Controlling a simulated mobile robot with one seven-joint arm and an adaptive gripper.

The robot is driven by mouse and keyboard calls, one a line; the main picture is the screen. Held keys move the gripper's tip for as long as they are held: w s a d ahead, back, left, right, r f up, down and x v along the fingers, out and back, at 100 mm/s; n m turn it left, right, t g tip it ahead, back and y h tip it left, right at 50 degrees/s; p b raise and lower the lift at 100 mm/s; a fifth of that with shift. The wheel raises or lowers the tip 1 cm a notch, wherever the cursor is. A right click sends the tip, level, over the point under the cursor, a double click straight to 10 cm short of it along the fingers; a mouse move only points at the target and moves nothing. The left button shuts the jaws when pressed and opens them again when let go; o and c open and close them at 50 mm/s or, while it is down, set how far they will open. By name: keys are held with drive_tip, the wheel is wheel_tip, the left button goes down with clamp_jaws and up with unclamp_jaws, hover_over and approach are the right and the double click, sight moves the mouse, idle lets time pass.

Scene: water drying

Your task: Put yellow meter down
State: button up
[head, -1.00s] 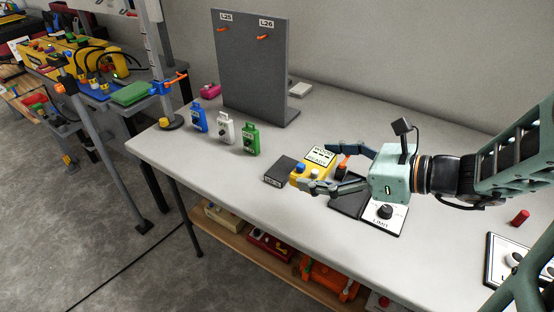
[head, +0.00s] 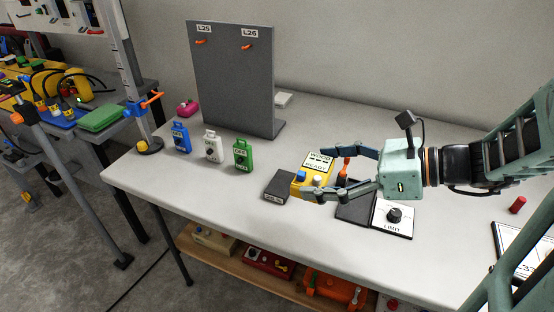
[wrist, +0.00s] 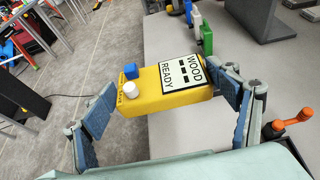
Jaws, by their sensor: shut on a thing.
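The yellow meter (head: 314,176) has a white label reading WOOD READY, with a blue knob and a white knob. It also shows in the wrist view (wrist: 165,88), lying between the two fingers. My gripper (head: 335,172) is shut on the meter, one finger at each end. In the head view the meter is over the table (head: 240,204), beside a small dark block. I cannot tell whether its underside touches the table.
A dark block (head: 276,186) is just left of the meter. A dark pad (head: 354,207) and a LIMIT panel (head: 393,219) lie right. An orange-handled item (head: 344,168) stands close by. Blue (head: 181,137), white (head: 213,146) and green (head: 243,155) tags stand left, before a grey board (head: 232,80).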

drive_tip(key=shift+w, duration=0.1)
drive_tip(key=w+a+f+b, duration=0.3)
drive_tip(key=w+a+f, duration=0.1)
drive_tip(key=w, duration=0.3)
drive_tip(key=b, duration=0.2)
hover_over(286, 185)
drive_tip(key=f, duration=0.5)
drive_tip(key=shift+s+d, duration=0.15)
drive_tip(key=shift+s, duration=0.25)
drive_tip(key=shift+w+f, duration=0.15)
drive_tip(key=shift+f, duration=0.1)
drive_tip(key=shift+w+a+f+b, duration=0.1)
drive_tip(key=shift+f+b, duration=0.2)
drive_tip(key=shift+f, duration=0.55)
drive_tip(key=shift+w+a+f+b, duration=0.1)
drive_tip(key=shift+f+b, duration=0.2)
drive_tip(key=shift+f, duration=0.55)
drive_tip(key=shift+f, duration=0.1)
drive_tip(key=o, duration=1.3)
drive_tip(key=shift+f, duration=0.1)
drive_tip(key=shift+o, duration=0.2)
